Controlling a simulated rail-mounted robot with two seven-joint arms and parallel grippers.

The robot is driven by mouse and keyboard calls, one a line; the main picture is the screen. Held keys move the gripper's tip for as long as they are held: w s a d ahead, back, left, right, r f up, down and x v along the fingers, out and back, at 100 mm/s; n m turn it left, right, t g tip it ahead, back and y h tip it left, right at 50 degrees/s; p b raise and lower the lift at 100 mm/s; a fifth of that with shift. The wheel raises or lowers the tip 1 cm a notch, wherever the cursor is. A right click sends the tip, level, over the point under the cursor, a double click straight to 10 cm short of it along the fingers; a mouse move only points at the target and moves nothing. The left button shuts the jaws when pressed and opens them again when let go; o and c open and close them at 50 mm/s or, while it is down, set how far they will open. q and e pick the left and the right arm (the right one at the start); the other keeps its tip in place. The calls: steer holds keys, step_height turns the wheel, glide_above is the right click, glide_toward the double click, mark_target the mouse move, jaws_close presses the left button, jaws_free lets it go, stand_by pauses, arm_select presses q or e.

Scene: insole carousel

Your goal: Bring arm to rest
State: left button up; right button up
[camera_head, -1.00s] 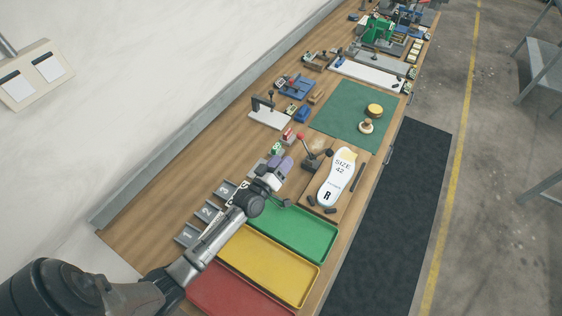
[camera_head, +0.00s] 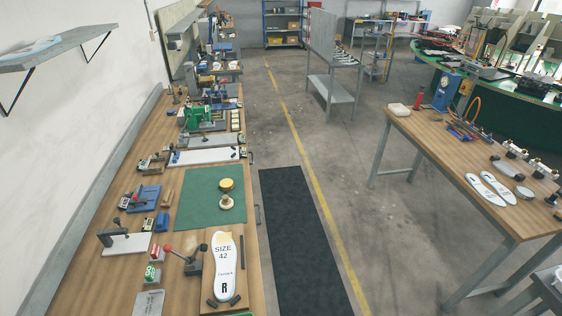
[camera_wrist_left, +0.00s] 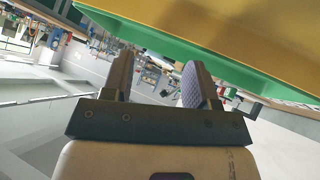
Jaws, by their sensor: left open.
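My left gripper (camera_wrist_left: 160,80) shows in the left wrist view. Its two dark fingers stand apart with nothing held between them, and a purple textured pad shows on the right finger. A yellow tray (camera_wrist_left: 240,30) and the edge of a green tray (camera_wrist_left: 160,38) fill the top of that view, beyond the fingers and apart from them. In the head view neither of my arms shows. The wooden workbench (camera_head: 95,270) runs along the left there. A white insole (camera_head: 223,272) marked "SIZE 42" and "R" lies on its board at the near end.
A green mat (camera_head: 205,205) and a small lever tool (camera_head: 186,258) are on the bench. A black floor mat (camera_head: 300,235) lies along the clear aisle. A second table (camera_head: 425,150) with a pair of insoles (camera_head: 490,188) stands at the right.

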arm_select(q)
steer(key=s+g, duration=0.1)
steer(key=s, duration=0.3)
steer(key=s+m+g+y+b, duration=0.1)
steer(key=s+g, duration=0.1)
steer(key=s, duration=0.2)
steer(key=s+m+g+y, duration=0.1)
steer(key=s, duration=0.3)
steer(key=shift+s+a+g+b, duration=0.15)
steer(key=shift+a+g+b, duration=0.1)
steer(key=shift+g+b, duration=0.1)
steer(key=shift+s+a+r+g+y+p, duration=0.25)
steer(key=shift+s+r+g+y+p, duration=0.2)
steer(key=shift+s+r, duration=0.45)
step_height(320, 180, up, 23)
steer(key=p, duration=2.3)
steer(key=shift+w, duration=0.15)
steer(key=shift+c, duration=0.2)
